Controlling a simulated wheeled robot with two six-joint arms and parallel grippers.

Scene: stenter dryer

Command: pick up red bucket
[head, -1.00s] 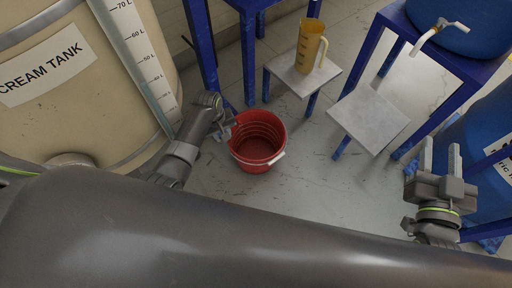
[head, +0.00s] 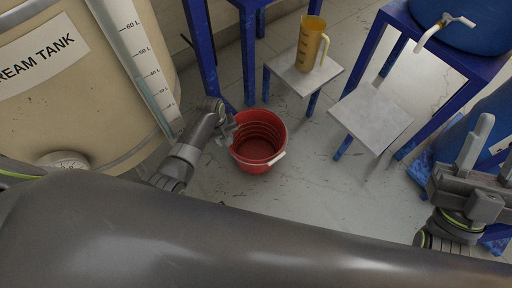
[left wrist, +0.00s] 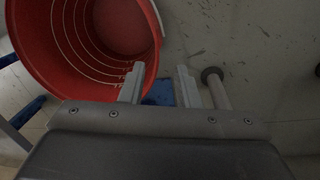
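The red bucket (head: 259,141) stands upright on the grey floor, with its white handle grip on the right side of the rim. My left gripper (head: 230,132) is at the bucket's left rim in the head view. In the left wrist view, the bucket (left wrist: 85,40) fills the upper left. My right gripper (head: 490,148) is open and empty at the far right, well away from the bucket.
A cream tank (head: 60,90) stands at the left. A yellow jug (head: 311,45) sits on a small grey-topped stand (head: 290,75) behind the bucket. Another stand (head: 370,115) and blue barrels (head: 465,35) are to the right. Floor right of the bucket is clear.

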